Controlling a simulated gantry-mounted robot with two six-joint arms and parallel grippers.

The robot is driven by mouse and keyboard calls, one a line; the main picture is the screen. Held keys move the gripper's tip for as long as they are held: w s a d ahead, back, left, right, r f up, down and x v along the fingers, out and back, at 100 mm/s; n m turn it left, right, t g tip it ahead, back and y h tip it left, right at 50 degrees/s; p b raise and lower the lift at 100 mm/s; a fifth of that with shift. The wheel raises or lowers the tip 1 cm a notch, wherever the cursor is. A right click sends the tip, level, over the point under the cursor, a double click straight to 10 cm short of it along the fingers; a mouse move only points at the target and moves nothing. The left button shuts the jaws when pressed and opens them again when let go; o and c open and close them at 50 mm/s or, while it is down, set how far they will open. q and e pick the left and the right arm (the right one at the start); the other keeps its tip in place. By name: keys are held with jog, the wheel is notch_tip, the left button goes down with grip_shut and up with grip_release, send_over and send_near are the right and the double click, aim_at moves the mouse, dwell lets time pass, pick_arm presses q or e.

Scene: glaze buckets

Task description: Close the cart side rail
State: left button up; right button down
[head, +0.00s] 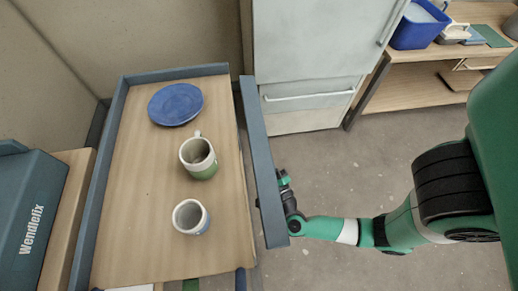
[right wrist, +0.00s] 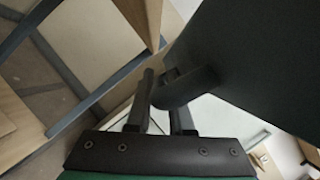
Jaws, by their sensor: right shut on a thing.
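The cart (head: 165,259) has a wooden deck with a blue-grey rim on its far and left sides. Its side rail (head: 259,150), a long blue-grey panel, stands along the deck's right side, swung outward with a gap between it and the deck edge. My right gripper (head: 284,184) is at the rail's outer face, towards its near end. In the right wrist view, the fingers (right wrist: 160,103) are shut on a dark bar-like part of the rail, whose dark panel (right wrist: 255,60) fills the upper right. The exact contact is partly hidden. My left gripper is out of view.
On the deck are a blue plate (head: 175,104), a green and white mug (head: 198,158) and a cup (head: 190,217). A blue Wendlefix box (head: 32,215) stands left. A pale cabinet (head: 305,60) is behind. Floor right of the rail is clear around my arm.

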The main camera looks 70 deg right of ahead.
aim_at(263, 142)
jog(key=r+n+y+p, duration=0.1)
jog(key=n+p, duration=0.2)
jog(key=p, duration=0.2)
jog(key=r+n+y+p, duration=0.1)
jog(key=n+p, duration=0.1)
jog(key=p, duration=0.3)
jog(key=s+r+n+g+y+p, duration=0.1)
jog(key=r+n+p, duration=0.1)
jog(key=p, duration=0.4)
jog(key=shift+d+n, duration=0.3)
jog(key=shift+n, duration=0.5)
jog(key=r+n+g+p, duration=0.1)
jog(key=n+p, duration=0.1)
jog(key=p, duration=0.3)
jog(key=n+g+y+p, duration=0.1)
jog(key=n+p, duration=0.2)
jog(key=p, duration=0.1)
jog(key=w+r+n+g+p, duration=0.1)
jog(key=n+p, duration=0.1)
jog(key=p, duration=0.3)
jog(key=shift+a+r+y+p, duration=0.3)
jog(key=shift+r, duration=0.05)
jog(key=shift+w+a+r+n+g+p, duration=0.1)
jog(key=shift+w+n+g+p, duration=0.15)
jog(key=shift+n+g+p, duration=0.5)
jog(key=shift+w+a+n+p, duration=0.1)
jog(key=shift+n+p, duration=0.35)
jog(key=shift+p, duration=0.05)
jog(key=c, duration=1.1)
grip_release()
